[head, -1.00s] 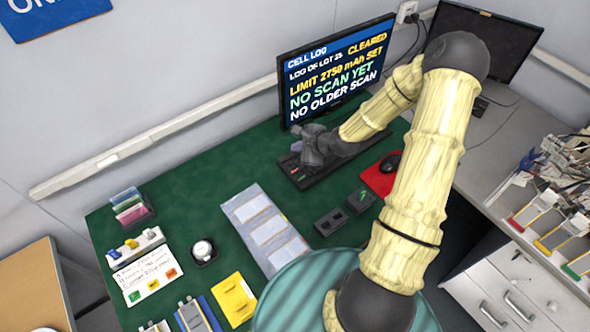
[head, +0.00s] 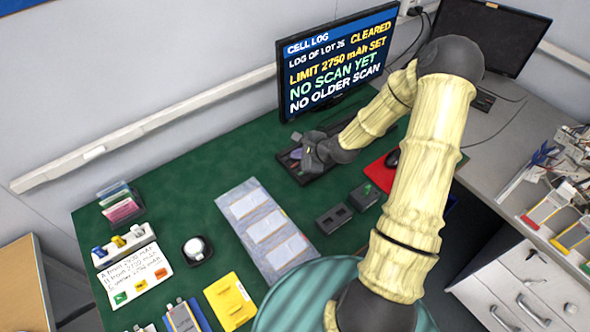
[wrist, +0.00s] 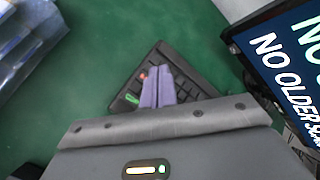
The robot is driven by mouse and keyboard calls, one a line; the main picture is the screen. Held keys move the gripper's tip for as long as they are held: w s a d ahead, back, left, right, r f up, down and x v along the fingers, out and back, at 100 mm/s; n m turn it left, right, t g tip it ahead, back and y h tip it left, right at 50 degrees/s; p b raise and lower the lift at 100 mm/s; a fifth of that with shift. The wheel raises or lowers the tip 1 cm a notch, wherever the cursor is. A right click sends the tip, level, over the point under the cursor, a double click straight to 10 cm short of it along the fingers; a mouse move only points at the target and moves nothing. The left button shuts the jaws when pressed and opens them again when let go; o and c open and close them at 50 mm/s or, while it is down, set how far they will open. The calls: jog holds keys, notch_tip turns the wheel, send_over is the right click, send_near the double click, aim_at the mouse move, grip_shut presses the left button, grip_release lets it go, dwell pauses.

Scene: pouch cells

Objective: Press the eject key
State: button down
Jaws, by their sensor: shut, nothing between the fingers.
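A black keyboard (head: 291,160) lies on the green mat below the monitor, partly hidden by my gripper in the head view. In the wrist view the keyboard (wrist: 188,84) shows dark keys, a red key (wrist: 144,76) and a green key (wrist: 131,98) left of the fingers. I cannot read any label, so I cannot tell which is the eject key. My gripper (head: 297,153) is over the keyboard. Its purple fingers (wrist: 160,72) are together and empty in the wrist view. Whether the tips touch a key is unclear.
The monitor (head: 340,60) stands close behind the keyboard and reads "NO SCAN YET". A red mouse pad (head: 377,176) and dark boxes (head: 334,219) lie nearby. A grey tray (head: 238,190) is further left. Green mat (head: 190,175) left of the keyboard is clear.

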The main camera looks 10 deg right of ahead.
jog(key=shift+f, duration=0.9)
jog(key=shift+f, duration=0.15)
dwell(1.3)
jog(key=shift+f, duration=0.25)
jog(key=shift+f+b, duration=0.35)
jog(key=shift+f, duration=0.05)
dwell(0.7)
jog(key=shift+r, duration=0.1)
jog(key=shift+r+p, duration=0.75)
jog(key=shift+p, duration=0.2)
notch_tip(320, 180, up, 5)
jog(key=p, duration=0.5)
